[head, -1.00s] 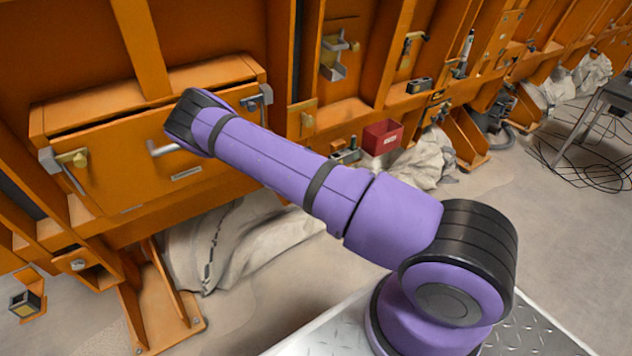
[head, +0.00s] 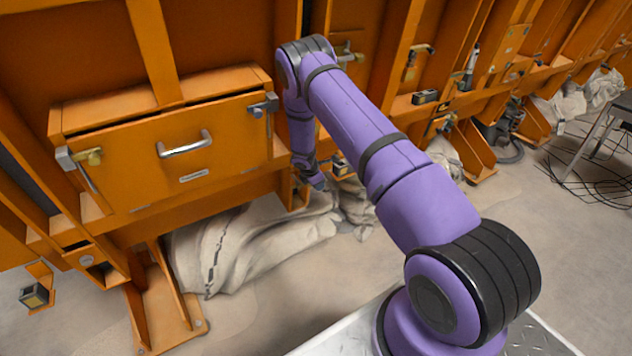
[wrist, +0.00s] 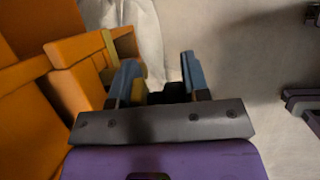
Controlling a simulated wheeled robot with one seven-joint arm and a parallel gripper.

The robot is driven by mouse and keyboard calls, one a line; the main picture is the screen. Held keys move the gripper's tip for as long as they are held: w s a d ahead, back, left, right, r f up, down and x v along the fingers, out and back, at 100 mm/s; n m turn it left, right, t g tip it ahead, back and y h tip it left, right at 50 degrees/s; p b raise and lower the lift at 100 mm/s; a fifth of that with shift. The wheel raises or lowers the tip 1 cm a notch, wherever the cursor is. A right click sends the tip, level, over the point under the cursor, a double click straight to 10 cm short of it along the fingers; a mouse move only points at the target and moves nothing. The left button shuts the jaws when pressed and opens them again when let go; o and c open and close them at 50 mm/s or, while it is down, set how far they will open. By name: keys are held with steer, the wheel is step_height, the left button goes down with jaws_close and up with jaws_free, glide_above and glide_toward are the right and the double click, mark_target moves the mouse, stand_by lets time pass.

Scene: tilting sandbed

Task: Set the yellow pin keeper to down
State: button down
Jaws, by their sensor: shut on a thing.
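My gripper (wrist: 163,75) shows in the wrist view as two blue-grey fingers with a gap between them. A small yellow part (wrist: 141,90) sits against the inner side of the left finger, with dark shapes beside it. It looks like the yellow pin keeper, mostly hidden by the fingers and the gripper body, so I cannot tell which way it is set. In the head view my gripper (head: 318,181) points down in front of the orange frame, right of the orange box. The pin keeper cannot be made out there behind my arm.
The orange box (head: 120,180) with a metal handle (head: 185,146) is left of my arm. An orange bracket (wrist: 85,52) is close on the gripper's left in the wrist view. Pale sacks (head: 250,245) lie below the frame. The floor (wrist: 235,50) at right is largely clear.

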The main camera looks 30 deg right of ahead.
steer(key=shift+s+f+y, duration=0.4)
steer(key=shift+s+f, duration=0.1)
steer(key=shift+f, duration=0.1)
steer(key=c, duration=0.8)
jaws_free()
steer(key=shift+r, duration=0.1)
steer(key=shift+w+r, duration=0.25)
steer(key=v, duration=1)
steer(key=shift+a+r, duration=0.2)
steer(key=shift+r, duration=0.1)
